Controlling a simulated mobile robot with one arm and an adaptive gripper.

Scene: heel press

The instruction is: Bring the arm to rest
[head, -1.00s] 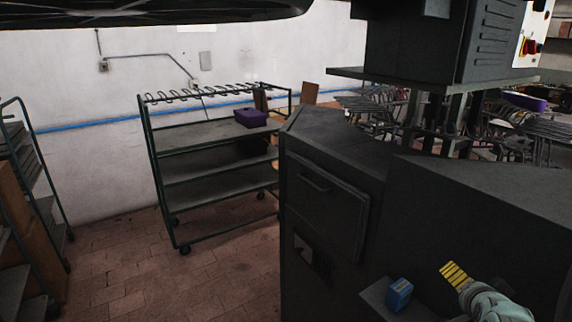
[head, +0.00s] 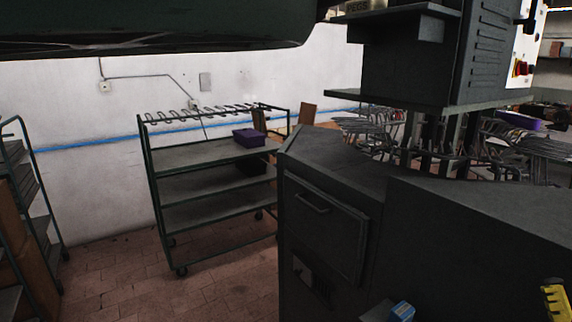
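My gripper is not in view, so its fingers and whether it holds anything are hidden. A large dark shape, very close to the camera, hangs across the top left; I cannot tell which part of my arm it is, if any. The dark heel press (head: 410,65) stands at the right, its upper housing above a dark cabinet (head: 325,215) with a handled panel.
A green-framed shelf trolley (head: 215,193) with a purple box (head: 249,138) stands by the white wall. Another rack (head: 30,190) is at the left edge. A blue item (head: 402,311) and a yellow item (head: 555,300) are low right. The brick floor between is clear.

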